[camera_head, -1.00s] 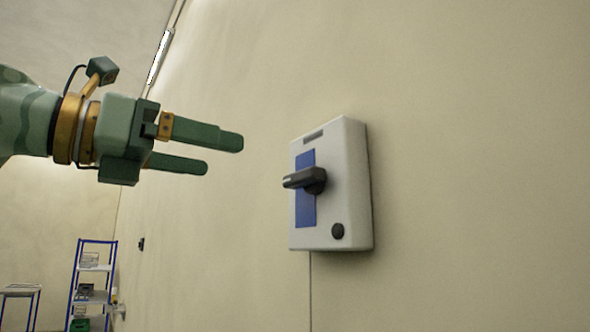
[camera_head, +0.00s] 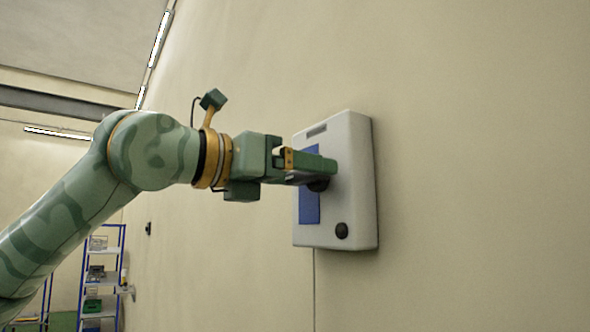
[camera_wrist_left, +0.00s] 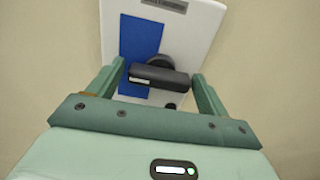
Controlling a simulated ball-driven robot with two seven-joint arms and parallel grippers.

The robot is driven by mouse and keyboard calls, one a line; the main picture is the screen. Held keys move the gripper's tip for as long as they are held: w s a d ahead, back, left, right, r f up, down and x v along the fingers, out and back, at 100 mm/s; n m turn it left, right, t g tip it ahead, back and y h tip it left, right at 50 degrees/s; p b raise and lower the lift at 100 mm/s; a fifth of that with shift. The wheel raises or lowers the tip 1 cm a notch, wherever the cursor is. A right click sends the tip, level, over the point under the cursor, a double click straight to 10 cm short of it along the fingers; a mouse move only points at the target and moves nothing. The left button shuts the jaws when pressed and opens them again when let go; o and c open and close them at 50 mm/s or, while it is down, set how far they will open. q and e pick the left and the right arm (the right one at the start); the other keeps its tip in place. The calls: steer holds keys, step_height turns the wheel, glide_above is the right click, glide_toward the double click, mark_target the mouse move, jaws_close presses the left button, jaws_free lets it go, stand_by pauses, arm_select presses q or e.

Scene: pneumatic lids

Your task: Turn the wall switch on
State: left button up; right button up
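The wall switch is a white box (camera_head: 350,200) with a blue panel (camera_head: 309,207), fixed to the wall. Its black handle (camera_wrist_left: 158,77) lies roughly across the box in the left wrist view; in the head view it is mostly hidden behind my fingers. My left gripper (camera_head: 315,170) is at the front of the box. In the left wrist view its two fingers (camera_wrist_left: 158,84) stand apart, one on each side of the handle, with a gap visible at least on the right. My right gripper is not in view.
A black round knob (camera_head: 342,231) sits low on the box. A thin line runs down the wall below it. A blue-framed shelf (camera_head: 103,275) stands far off at the lower left. The wall around the box is clear.

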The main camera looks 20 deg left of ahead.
arm_select(q)
steer(key=c, duration=0.5)
steer(key=shift+c, duration=0.2)
steer(key=shift+m, duration=0.3)
steer(key=m, duration=1.2)
steer(key=shift+s+d+m+p, duration=0.15)
steer(key=shift+s+m+p, duration=0.05)
steer(key=shift+m+p, duration=0.1)
steer(key=shift+f+m+p, duration=0.2)
steer(key=shift+m+p, duration=0.25)
steer(key=shift+m, duration=1.85)
steer(key=o, duration=1)
